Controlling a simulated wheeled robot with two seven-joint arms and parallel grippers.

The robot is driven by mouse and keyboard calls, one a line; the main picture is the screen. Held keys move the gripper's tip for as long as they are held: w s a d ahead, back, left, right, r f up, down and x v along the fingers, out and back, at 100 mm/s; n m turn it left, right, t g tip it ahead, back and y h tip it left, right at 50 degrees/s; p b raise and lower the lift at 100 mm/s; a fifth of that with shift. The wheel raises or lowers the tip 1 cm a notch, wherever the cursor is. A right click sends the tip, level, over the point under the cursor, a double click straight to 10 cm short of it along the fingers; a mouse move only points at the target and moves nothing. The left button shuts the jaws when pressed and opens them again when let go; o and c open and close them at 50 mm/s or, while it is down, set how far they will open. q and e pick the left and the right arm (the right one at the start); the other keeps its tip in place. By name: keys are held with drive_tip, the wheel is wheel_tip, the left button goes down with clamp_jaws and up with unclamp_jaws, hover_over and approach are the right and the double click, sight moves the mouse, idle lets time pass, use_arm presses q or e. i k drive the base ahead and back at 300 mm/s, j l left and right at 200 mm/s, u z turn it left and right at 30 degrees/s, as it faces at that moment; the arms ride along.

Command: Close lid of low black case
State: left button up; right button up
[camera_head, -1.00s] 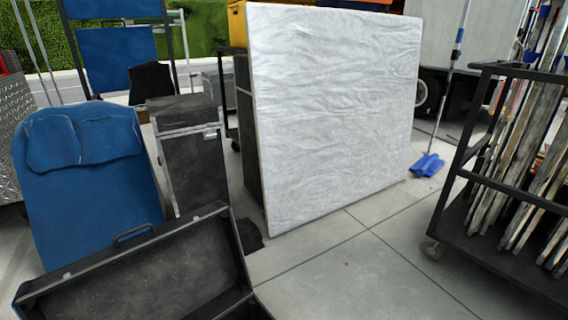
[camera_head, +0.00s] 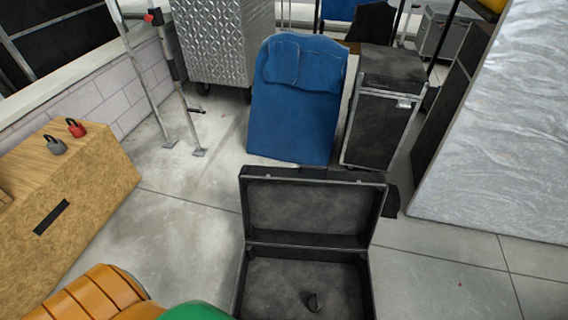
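The low black case (camera_head: 373,262) stands on the floor at the bottom centre, cut off by the lower edge of the view. Its lid (camera_head: 312,212) is open and stands up at the far side, with its dark inside facing me. Neither of my grippers is in view.
A white panel (camera_head: 500,130) is at the right. A wooden box (camera_head: 75,205) is at the left, with orange and green objects at bottom left. Floor beside the case is clear.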

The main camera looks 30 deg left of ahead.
sight(321, 207)
drive_tip(key=u, duration=0.6)
drive_tip(key=k+j+z, duration=0.15)
drive_tip(key=j, duration=0.3)
drive_tip(key=j+z, duration=0.2)
drive_tip(key=j, duration=0.45)
drive_tip(key=j+z, duration=0.25)
drive_tip(key=j, duration=0.45)
drive_tip(key=k+j+z, duration=0.2)
drive_tip(key=j, duration=0.45)
drive_tip(key=i+j+z, duration=0.2)
drive_tip(key=j, duration=0.25)
drive_tip(key=i+j+z, duration=0.2)
drive_tip(key=j, duration=0.3)
drive_tip(key=j+z, duration=0.2)
drive_tip(key=j, duration=0.25)
drive_tip(key=i+j+z, duration=0.2)
drive_tip(key=j, duration=0.35)
drive_tip(key=i+j+z, duration=0.3)
drive_tip(key=i+j, duration=0.05)
